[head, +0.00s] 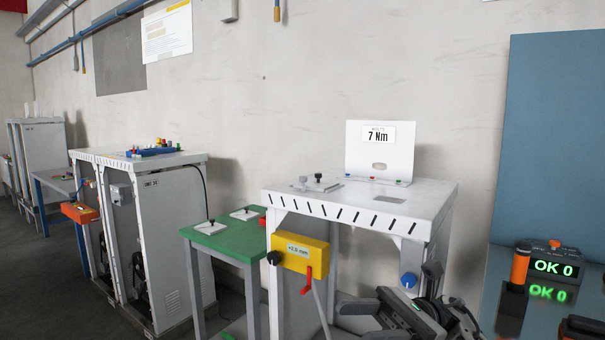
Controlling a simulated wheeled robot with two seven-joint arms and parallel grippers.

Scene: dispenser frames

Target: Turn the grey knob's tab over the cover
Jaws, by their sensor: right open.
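A small grey knob (303,181) stands at the left of the white stand's top. A black-topped knob (319,177) stands beside it on a flat grey plate (328,187), which may be the cover. They are too small for me to tell which way the grey knob's tab points or whether it overlaps the plate. My right gripper (425,298) is open, low in front of the white stand (440,203) and below its top, well away from the grey knob. My left gripper is not in view.
A yellow box (299,253) with a black knob and red lever hangs on the stand's front. A blue knob (408,280) is on its right leg. A "7 Nm" panel (380,150) rises behind. A green table (222,240) stands left. A display reading "OK 0" (553,267) is at right.

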